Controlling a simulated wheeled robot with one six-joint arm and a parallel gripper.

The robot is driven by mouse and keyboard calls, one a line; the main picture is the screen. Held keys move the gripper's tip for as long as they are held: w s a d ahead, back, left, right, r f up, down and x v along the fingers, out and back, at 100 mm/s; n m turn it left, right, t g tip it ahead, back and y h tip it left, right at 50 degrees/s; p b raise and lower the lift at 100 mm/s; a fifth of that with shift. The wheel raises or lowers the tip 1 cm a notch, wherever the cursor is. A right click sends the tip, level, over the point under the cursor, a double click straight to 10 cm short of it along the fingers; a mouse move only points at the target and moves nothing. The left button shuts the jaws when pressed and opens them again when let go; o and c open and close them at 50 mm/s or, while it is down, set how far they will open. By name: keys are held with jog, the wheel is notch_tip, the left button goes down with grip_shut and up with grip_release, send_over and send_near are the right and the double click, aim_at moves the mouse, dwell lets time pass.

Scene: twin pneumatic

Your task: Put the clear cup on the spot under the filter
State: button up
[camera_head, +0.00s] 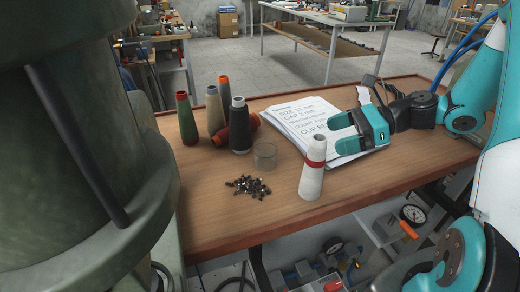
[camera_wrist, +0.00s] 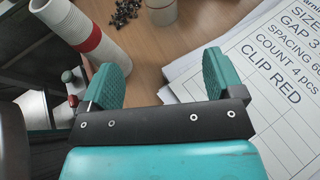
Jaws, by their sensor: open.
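The clear cup (camera_head: 265,156) stands upright on the wooden table, just behind a small heap of dark metal bits. Its lower part also shows at the top edge of the wrist view (camera_wrist: 162,11). My gripper (camera_head: 337,133) is open and empty, over the printed papers to the right of the cup and apart from it. In the wrist view its two teal fingers (camera_wrist: 165,75) are spread wide with bare table and paper between them. I cannot make out the filter or the spot under it in either view.
A white cone with a red band (camera_head: 312,172) stands near the front edge, between heap (camera_head: 249,187) and gripper. Several thread cones (camera_head: 239,128) stand behind the cup. Printed papers (camera_head: 300,118) lie at right. A large green cylinder (camera_head: 60,150) fills the left. The left front tabletop is clear.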

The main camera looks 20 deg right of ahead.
send_near(270, 155)
jog(key=w+a+f, duration=0.1)
jog(key=w+f, duration=0.1)
jog(key=w+a+f, duration=0.1)
jog(key=w, duration=0.1)
jog(key=shift+a+f, duration=0.15)
jog(key=shift+a, duration=0.15)
jog(key=shift+f+p+x, duration=0.15)
jog(key=shift+p+x, duration=0.1)
jog(key=shift+x, duration=1.25)
jog(key=shift+f+p+x, duration=0.1)
jog(key=shift+p+x, duration=0.1)
jog(key=shift+x, duration=1.3)
jog(key=shift+d, duration=0.15)
jog(key=c, duration=1.1)
